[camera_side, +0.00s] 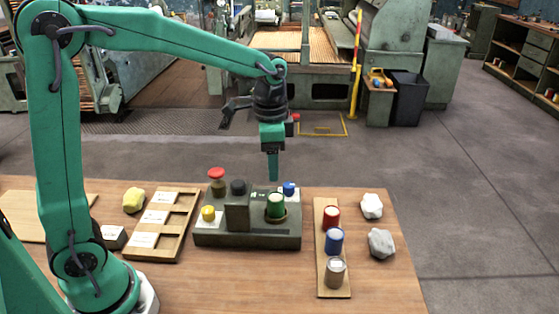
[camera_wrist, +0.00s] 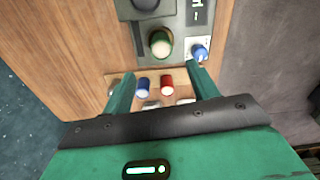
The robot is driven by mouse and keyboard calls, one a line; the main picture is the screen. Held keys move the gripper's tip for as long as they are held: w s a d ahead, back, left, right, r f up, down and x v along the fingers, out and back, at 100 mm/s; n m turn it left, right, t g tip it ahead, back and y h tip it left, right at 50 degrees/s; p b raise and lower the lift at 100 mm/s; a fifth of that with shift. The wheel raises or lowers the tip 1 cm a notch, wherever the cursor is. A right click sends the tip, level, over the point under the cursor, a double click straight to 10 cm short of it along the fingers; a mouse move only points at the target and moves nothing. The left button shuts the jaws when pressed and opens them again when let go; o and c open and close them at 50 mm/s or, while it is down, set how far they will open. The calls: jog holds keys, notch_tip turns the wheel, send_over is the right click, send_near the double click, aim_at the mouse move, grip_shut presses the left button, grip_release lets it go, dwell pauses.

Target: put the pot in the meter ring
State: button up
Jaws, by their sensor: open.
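A green pot (camera_side: 276,206) with a pale lid stands upright in a round ring (camera_side: 286,217) on the dark green-grey panel (camera_side: 250,236). The pot also shows in the wrist view (camera_wrist: 160,42), beyond my fingertips. My gripper (camera_side: 273,180) is open, pointing down above the pot and apart from it. Its two fingers show in the wrist view (camera_wrist: 161,74) with nothing held between them. A red pot (camera_side: 331,217), a blue pot (camera_side: 335,240) and a grey pot (camera_side: 335,271) stand on a wooden strip (camera_side: 328,290) right of the panel.
The panel carries a red mushroom button (camera_side: 216,175), a yellow button (camera_side: 208,213), a black knob (camera_side: 238,187) and a blue knob (camera_side: 289,188). A wooden tray (camera_side: 170,243) and a yellow lump (camera_side: 134,200) lie left. White (camera_side: 371,206) and grey (camera_side: 381,242) rocks lie right.

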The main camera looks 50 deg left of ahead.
jog(key=s+a+r+n+t, duration=0.1)
jog(key=s+r+n+t, duration=0.1)
jog(key=s, duration=0.7)
jog(key=s+a+r+n+t, duration=0.2)
jog(key=s+n, duration=0.3)
jog(key=s, duration=0.4)
jog(key=shift+a+r+n+t, duration=0.15)
jog(key=shift+r+n+t, duration=0.15)
jog(key=shift+r+t, duration=0.3)
